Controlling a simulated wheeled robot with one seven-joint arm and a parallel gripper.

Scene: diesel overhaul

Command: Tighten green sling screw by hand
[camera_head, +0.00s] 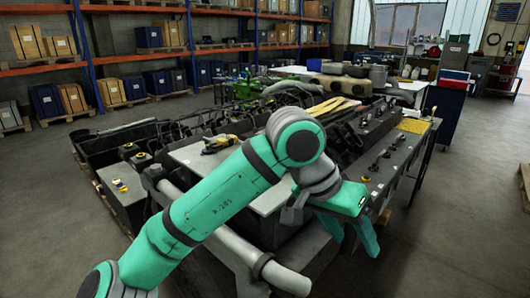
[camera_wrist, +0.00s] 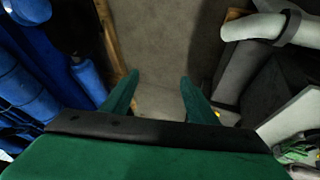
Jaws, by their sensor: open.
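My gripper (camera_head: 350,238) hangs at the near right of the workbench, below the green wrist housing. Its two green fingers are apart, with nothing between them. In the wrist view the open fingers (camera_wrist: 160,80) point over bare grey floor. I cannot make out the green sling screw in either view. Green parts (camera_head: 245,88) show at the far end of the bench, too small to tell apart. My arm hides part of the near bench.
A long bench (camera_head: 185,155) holds dark engine parts and a yellow-black tool (camera_head: 217,143) on a grey plate. Small dark fittings (camera_head: 374,167) line its right side. Shelves (camera_head: 130,60) stand at the back left. The floor (camera_head: 440,230) at right is clear.

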